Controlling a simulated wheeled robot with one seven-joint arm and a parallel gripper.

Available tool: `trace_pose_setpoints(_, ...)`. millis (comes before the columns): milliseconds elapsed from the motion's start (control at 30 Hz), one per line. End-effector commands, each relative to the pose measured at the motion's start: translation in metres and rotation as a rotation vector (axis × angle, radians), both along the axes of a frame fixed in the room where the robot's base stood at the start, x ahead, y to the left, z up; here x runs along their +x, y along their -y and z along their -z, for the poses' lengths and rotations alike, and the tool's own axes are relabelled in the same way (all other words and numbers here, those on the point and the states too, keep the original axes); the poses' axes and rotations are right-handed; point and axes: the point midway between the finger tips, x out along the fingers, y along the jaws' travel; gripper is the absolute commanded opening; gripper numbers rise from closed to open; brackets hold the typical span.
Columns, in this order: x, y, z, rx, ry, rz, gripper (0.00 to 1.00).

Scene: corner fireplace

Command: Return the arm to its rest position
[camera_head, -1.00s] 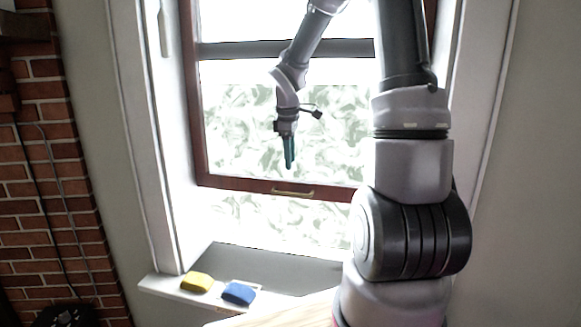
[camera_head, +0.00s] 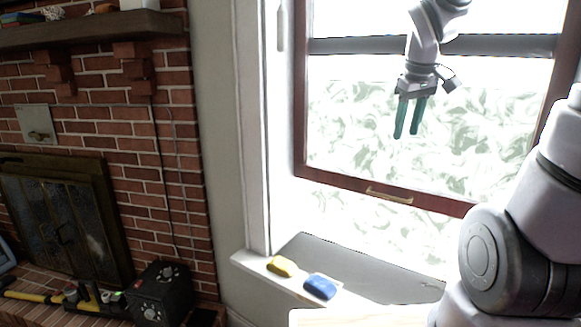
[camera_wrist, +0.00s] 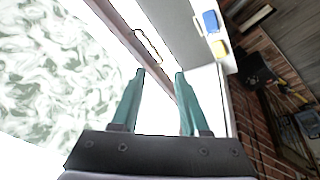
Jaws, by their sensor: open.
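My gripper (camera_head: 408,128) hangs in front of the window (camera_head: 420,110) in the head view, with its green fingers pointing down. The fingers are apart and nothing is between them. In the wrist view my gripper (camera_wrist: 160,75) also shows open and empty. The yellow block (camera_head: 282,266) and the blue block (camera_head: 320,286) lie on the window sill (camera_head: 262,270), well below my gripper. Both blocks also show at the upper right of the wrist view, blue (camera_wrist: 210,21) and yellow (camera_wrist: 220,48).
A brick fireplace (camera_head: 65,215) with a wooden mantel (camera_head: 90,30) stands at the left. A black box (camera_head: 160,293) is on the hearth beside it. A pale wooden surface (camera_head: 360,316) lies at the bottom. The window's lower sash has a handle (camera_head: 389,195).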

Motion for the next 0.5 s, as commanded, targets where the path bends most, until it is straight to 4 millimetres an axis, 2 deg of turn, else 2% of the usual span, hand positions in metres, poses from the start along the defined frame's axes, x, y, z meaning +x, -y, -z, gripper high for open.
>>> trace_pose_setpoints(33, -0.015, -0.003, -0.012, 0.041, 0.039, 0.064, 0.45)
trace_pose_setpoints(100, -0.035, -0.007, -0.024, 0.112, 0.083, 0.159, 0.45)
trace_pose_setpoints(300, -0.085, -0.019, -0.049, 0.339, 0.180, 0.392, 0.45)
trace_pose_setpoints(500, -0.114, -0.026, -0.058, 0.503, 0.213, 0.521, 0.45)
